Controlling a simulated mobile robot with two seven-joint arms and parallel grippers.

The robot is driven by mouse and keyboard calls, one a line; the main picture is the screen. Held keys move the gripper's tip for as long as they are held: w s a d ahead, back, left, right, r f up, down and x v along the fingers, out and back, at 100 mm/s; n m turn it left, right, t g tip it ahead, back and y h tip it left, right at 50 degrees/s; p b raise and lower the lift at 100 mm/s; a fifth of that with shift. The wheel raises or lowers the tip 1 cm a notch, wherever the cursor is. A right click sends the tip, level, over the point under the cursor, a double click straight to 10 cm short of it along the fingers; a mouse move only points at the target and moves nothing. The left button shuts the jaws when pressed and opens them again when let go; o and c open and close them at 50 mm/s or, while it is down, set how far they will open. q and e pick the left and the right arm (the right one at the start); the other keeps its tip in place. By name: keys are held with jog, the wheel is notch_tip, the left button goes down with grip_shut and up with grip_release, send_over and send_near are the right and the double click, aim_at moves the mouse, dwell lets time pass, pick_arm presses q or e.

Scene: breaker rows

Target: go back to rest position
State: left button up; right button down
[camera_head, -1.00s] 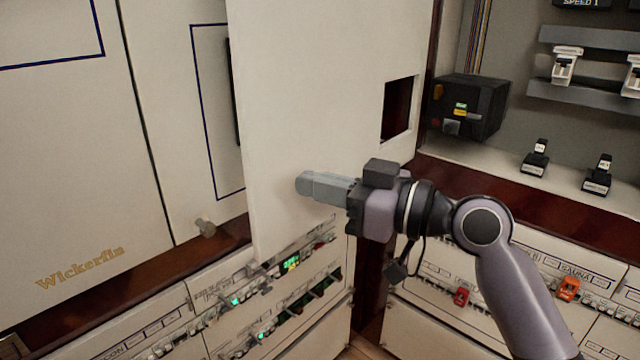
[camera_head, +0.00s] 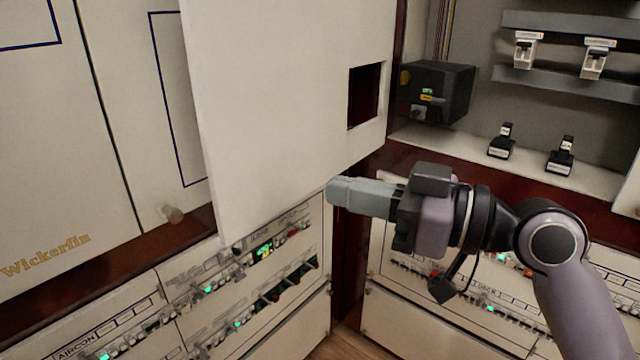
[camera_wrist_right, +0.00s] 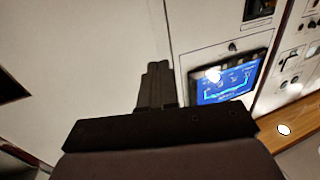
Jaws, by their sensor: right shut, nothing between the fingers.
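My right gripper (camera_head: 335,191) is shut and empty. In the head view it points left, in front of the lower right part of an open white door panel (camera_head: 290,100). Whether it touches the panel I cannot tell. In the right wrist view the closed fingers (camera_wrist_right: 157,75) point up the picture, over a pale surface. My left gripper does not show in any view.
A black box (camera_head: 435,92) stands in the open cabinet at the right, with black switches (camera_head: 502,141) on its ledge. Breaker rows (camera_head: 235,285) run below the door panel. A lit blue screen (camera_wrist_right: 228,80) shows in the right wrist view.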

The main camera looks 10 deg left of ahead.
jog(key=w+d+f+m+t+h+p, duration=0.1)
jog(key=d+f+m+t+h+p, duration=0.25)
jog(key=f, duration=0.75)
jog(key=w+d+f+m+t+h+p, duration=0.1)
jog(key=w+d+f+m+t+h, duration=0.15)
jog(key=d+f+m+h, duration=0.55)
jog(key=s+d+f+h+p, duration=0.1)
jog(key=s+d+f, duration=0.2)
jog(key=s+f, duration=0.3)
jog(key=s+d+f+h+p, duration=0.1)
jog(key=s+d+f, duration=0.2)
jog(key=s+f, duration=0.3)
jog(key=s+d+f+g+h+p, duration=0.1)
jog(key=s+d+f, duration=0.2)
jog(key=s+f, duration=0.3)
jog(key=shift+f, duration=0.45)
